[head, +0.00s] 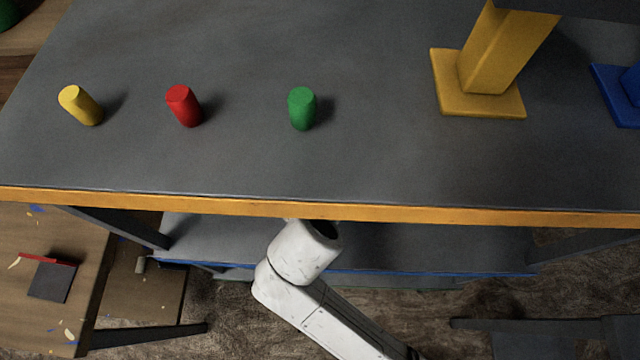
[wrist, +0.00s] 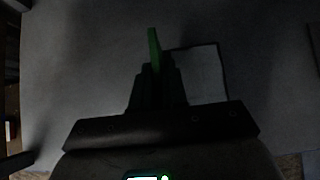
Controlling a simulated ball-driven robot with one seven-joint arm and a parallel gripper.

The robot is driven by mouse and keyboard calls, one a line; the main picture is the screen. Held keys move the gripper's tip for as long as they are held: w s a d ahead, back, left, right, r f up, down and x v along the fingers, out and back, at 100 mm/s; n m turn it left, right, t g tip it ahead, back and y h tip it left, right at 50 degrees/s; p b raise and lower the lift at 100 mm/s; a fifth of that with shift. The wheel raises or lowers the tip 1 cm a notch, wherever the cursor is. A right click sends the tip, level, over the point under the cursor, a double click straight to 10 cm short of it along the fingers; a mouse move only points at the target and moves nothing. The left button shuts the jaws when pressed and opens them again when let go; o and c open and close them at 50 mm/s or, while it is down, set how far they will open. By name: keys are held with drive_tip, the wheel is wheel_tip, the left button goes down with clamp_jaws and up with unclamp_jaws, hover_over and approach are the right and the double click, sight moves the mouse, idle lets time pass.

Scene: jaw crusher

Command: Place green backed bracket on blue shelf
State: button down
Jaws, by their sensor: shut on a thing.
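In the wrist view my gripper (wrist: 157,80) is shut on the green backed bracket. The bracket's green back (wrist: 153,45) stands up between the dark fingers, and its flat grey plate (wrist: 205,72) extends to the right. The plate lies over a dim grey surface; I cannot tell whether it touches it. In the head view the blue shelf (head: 430,272) is a grey board with a blue front edge under the tabletop. My white arm reaches in over this shelf; the gripper and bracket are hidden there by the tabletop.
The grey table (head: 380,160) with an orange front edge is above the shelf. It carries yellow (head: 82,106), red (head: 184,106) and green (head: 302,109) cylinders and a yellow stand (head: 480,85). A red backed bracket (head: 50,282) lies on a wooden table at left.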

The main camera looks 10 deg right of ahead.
drive_tip(key=x, duration=0.2)
drive_tip(key=shift+d+f, duration=0.3)
drive_tip(key=shift+w+d+f, duration=0.1)
drive_tip(key=shift+w+f, duration=0.1)
drive_tip(key=shift+f, duration=0.75)
drive_tip(key=shift+w+d+f, duration=0.1)
drive_tip(key=shift+w+f, duration=0.05)
drive_tip(key=shift+f, duration=0.8)
drive_tip(key=c, duration=1.2)
unclamp_jaws()
drive_tip(key=shift+f, duration=0.15)
drive_tip(key=shift+o, duration=0.2)
drive_tip(key=v, duration=1.2)
drive_tip(key=shift+p, duration=0.3)
